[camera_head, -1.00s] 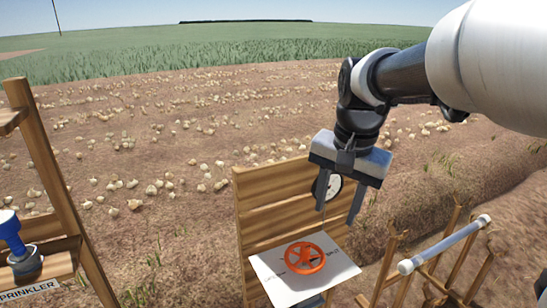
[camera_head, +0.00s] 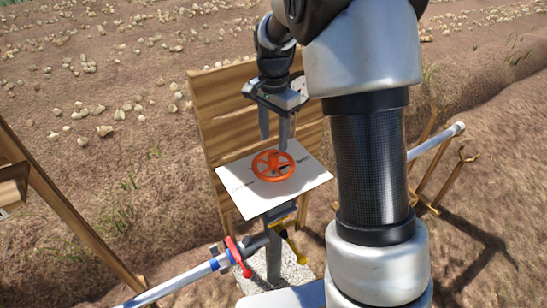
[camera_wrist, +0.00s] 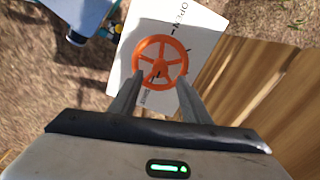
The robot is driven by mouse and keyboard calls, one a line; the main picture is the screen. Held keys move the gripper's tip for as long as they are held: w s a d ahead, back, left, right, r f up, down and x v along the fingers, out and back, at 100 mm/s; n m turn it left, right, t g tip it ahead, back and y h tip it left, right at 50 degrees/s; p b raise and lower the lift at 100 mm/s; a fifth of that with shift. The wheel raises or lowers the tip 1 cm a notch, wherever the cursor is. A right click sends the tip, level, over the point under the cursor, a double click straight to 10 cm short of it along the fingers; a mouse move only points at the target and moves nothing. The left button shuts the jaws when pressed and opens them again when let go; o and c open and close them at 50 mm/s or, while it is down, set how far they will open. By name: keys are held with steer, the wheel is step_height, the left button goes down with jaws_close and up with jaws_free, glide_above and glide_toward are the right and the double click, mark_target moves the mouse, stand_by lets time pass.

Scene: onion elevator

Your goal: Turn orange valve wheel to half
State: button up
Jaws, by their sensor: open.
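The orange valve wheel (camera_head: 273,165) lies flat over a white plate (camera_head: 232,187) with dark markings, on a post in front of a wooden board. My gripper (camera_head: 276,142) points down with two separated fingers just above the wheel. In the wrist view, the fingers (camera_wrist: 157,80) are spread and reach toward the near part of the orange wheel (camera_wrist: 160,40), with nothing held between them. I cannot tell whether a fingertip touches the wheel. Part of the plate's lettering reads "OPEN" in the wrist view; other markings are too small to read.
The wooden board (camera_head: 222,112) stands close behind the wheel. A wooden rack with a grey pipe (camera_head: 435,141) is at the right. A wooden frame (camera_head: 60,210) stands at the left.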

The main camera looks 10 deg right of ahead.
mark_target(274, 154)
step_height(274, 154, down, 8)
steer(key=shift+r+b, duration=0.25)
steer(key=shift+b, duration=0.1)
steer(key=c, duration=1)
steer(key=shift+c, duration=0.2)
